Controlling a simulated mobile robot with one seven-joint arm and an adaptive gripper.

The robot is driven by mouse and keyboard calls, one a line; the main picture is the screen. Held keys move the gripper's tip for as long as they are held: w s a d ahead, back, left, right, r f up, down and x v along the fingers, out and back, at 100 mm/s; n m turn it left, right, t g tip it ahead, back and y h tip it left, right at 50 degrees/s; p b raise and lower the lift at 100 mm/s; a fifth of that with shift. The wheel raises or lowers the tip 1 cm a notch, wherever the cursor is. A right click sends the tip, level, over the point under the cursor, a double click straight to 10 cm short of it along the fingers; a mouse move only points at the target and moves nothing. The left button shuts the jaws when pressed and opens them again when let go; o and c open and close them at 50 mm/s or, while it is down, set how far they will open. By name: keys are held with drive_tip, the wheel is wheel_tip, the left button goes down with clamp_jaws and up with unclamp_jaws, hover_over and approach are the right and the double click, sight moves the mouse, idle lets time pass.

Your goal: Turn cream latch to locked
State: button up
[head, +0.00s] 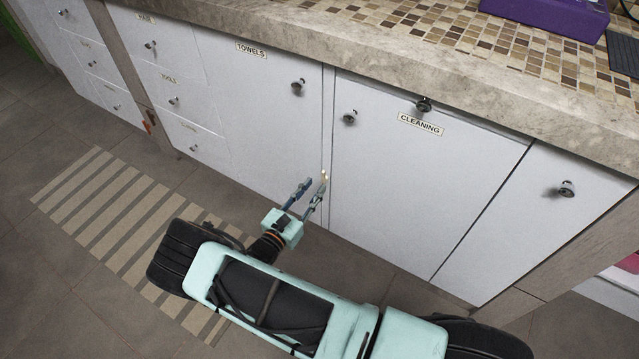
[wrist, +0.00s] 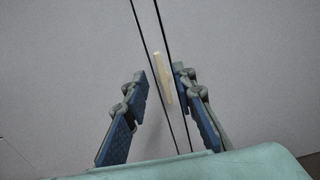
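The cream latch (wrist: 163,78) is a small, narrow bar on the strip between two white cabinet doors. In the wrist view it stands nearly upright, slightly tilted, roughly along the strip. In the head view only a small pale bit of the latch (head: 324,173) shows by the fingertips. My gripper (head: 315,182) is open, its blue fingers pointing at the cabinet front. In the wrist view the gripper (wrist: 164,72) has one finger on each side of the latch, with gaps visible. I cannot tell whether the fingertips reach past its face.
The towels door (head: 265,120) is left of the strip and the cleaning door (head: 415,165) right of it, both closed, with protruding dark knobs. A stone countertop (head: 300,45) overhangs above. Drawers (head: 180,95) stand further left. A striped mat (head: 115,215) lies on the tiled floor.

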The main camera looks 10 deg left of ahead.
sight(322, 178)
drive_tip(key=shift+b+x, duration=0.3)
drive_tip(key=shift+x, duration=1.6)
clamp_jaws()
